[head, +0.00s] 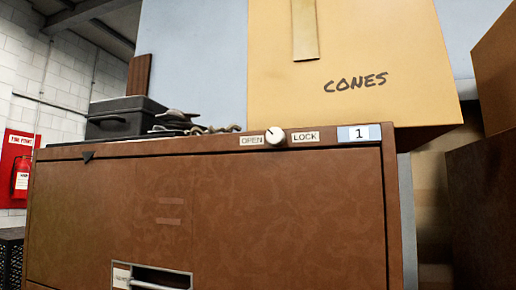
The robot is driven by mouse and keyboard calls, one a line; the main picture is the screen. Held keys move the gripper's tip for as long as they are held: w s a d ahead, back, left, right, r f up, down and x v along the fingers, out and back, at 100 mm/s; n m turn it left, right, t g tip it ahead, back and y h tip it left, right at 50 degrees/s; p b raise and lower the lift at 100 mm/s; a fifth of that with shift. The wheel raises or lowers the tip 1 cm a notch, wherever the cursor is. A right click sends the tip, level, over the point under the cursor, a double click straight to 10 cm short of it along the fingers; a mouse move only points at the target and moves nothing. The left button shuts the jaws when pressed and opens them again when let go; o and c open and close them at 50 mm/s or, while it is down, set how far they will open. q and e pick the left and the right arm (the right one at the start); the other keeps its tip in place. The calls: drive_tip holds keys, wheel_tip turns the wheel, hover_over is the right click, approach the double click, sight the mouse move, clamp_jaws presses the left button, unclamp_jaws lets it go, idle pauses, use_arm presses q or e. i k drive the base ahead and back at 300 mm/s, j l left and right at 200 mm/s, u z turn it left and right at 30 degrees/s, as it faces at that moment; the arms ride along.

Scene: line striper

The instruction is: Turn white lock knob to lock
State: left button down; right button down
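The white lock knob (275,136) is on the top front edge of a brown cabinet (215,205) in the head view. An OPEN label (252,141) is on its left and a LOCK label (306,137) on its right. A small dark mark on the knob appears toward its upper left, on the OPEN side, though it is too small to read surely. Neither of my grippers is in view, and nothing touches the knob.
A cardboard box marked CONES (350,55) stands behind the knob on top. A black case (122,117) and metal tools (185,122) lie at the top left. Brown boxes (490,190) stand at the right. The space before the cabinet front looks clear.

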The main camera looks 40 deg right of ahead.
sight(275, 137)
drive_tip(key=i+j+z, duration=0.1)
drive_tip(key=z, duration=0.3)
drive_tip(key=j+z, duration=0.2)
drive_tip(key=z, duration=0.15)
drive_tip(key=j+z, duration=0.2)
drive_tip(key=z, duration=0.2)
drive_tip(key=j+z, duration=0.2)
drive_tip(key=z, duration=0.2)
